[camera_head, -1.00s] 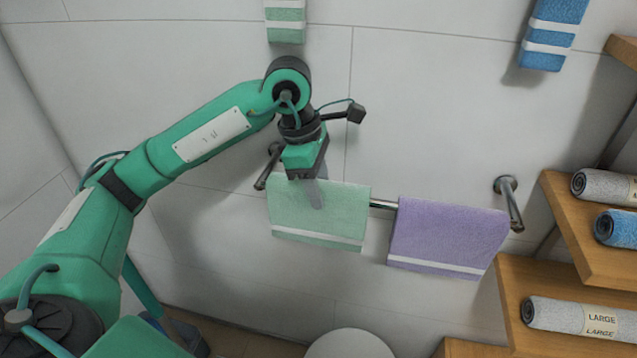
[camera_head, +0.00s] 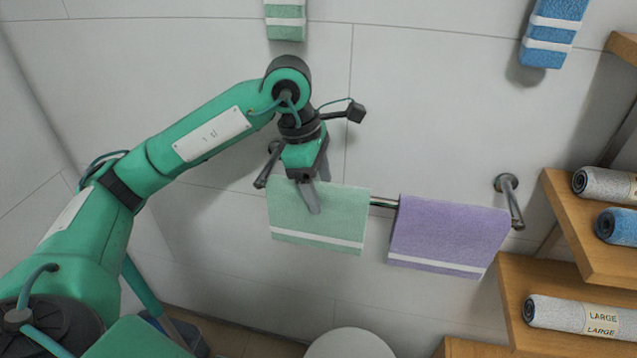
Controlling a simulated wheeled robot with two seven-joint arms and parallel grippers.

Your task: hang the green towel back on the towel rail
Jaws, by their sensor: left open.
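The green towel (camera_head: 338,218) hangs over the left part of the towel rail (camera_head: 383,203), with its white stripe near the lower edge. It drapes evenly and shows no large folds. My left gripper (camera_head: 312,203) is above the towel's top left part, pointing down, with its fingers open. The fingers overlap the towel in the picture; whether they touch it I cannot tell. The rail's left end is partly hidden behind my gripper. My right gripper is not in view.
A purple towel (camera_head: 447,235) hangs on the right part of the rail. Another green towel (camera_head: 286,20) and a blue towel (camera_head: 550,35) hang higher on the wall. Wooden shelves (camera_head: 590,250) with rolled towels stand at the right. A white round object (camera_head: 350,345) is below.

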